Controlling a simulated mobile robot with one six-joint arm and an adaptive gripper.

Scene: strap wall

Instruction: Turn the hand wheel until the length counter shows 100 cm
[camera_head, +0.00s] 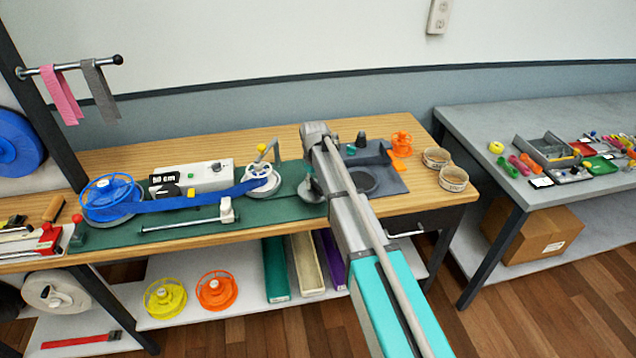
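The length counter (164,177) is a small black display on the bench; its pale digits look like 50 cm, though they are small. A blue strap (215,196) runs from the blue spool (110,198) at left, past the counter, to a white wheel (260,180). A crank with a yellow knob (262,148) stands at this wheel, which looks like the hand wheel. My arm reaches in from the lower right, and its end is just right of the wheel. My gripper (309,172) is mostly hidden behind the arm, so its fingers cannot be made out.
A white control box (206,176) stands behind the strap. A metal rod with a white block (227,211) lies in front. A grey disc (312,190) is beside my arm. A dark plate (390,183), an orange spool (401,144) and two strap rolls (453,179) are at right.

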